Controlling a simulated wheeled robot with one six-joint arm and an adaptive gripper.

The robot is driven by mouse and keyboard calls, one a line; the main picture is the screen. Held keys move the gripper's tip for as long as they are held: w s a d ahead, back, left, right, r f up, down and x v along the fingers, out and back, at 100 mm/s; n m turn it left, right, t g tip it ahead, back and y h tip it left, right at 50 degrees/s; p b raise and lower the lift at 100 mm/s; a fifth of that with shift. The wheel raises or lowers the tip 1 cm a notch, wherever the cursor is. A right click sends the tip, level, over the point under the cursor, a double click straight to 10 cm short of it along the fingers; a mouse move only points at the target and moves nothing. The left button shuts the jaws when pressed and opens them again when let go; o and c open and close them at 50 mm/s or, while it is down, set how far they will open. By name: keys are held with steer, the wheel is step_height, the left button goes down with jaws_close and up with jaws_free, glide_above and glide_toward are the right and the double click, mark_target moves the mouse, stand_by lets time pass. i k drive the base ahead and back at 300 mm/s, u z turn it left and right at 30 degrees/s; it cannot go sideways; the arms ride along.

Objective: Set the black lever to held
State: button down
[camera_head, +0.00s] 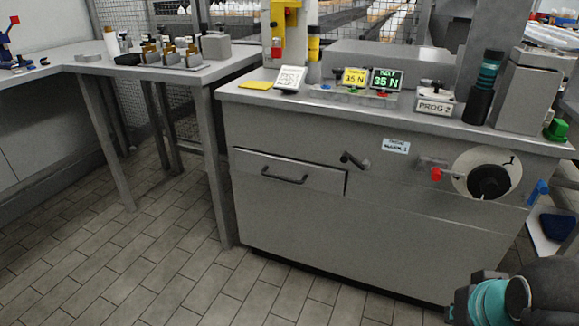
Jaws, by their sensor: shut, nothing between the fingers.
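A dark lever (356,160) sits on the front of the grey cabinet, right of the drawer. It has a round pivot at its left end, and its arm points right and slightly down. A small label (396,146) is to its right, its text too small to read surely. I cannot tell which position the lever marks. My teal and grey arm parts show at the bottom right, well below and right of the lever. My gripper's fingers are not visible in this view.
The cabinet front has a drawer with a handle (285,177), a red-tipped lever (436,174) and a black knob (489,182) on a pale disc. A side table (85,68) stands at left. The tiled floor (170,260) in front is clear.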

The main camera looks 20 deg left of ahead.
mark_target(353, 162)
steer(key=u, duration=0.75)
steer(key=k, duration=0.5)
steer(key=u, duration=0.6)
steer(key=k, duration=0.85)
steer(key=z, duration=0.2)
steer(key=i, duration=0.55)
steer(key=z, duration=0.75)
steer(key=i, duration=1.3)
steer(key=u, duration=0.6)
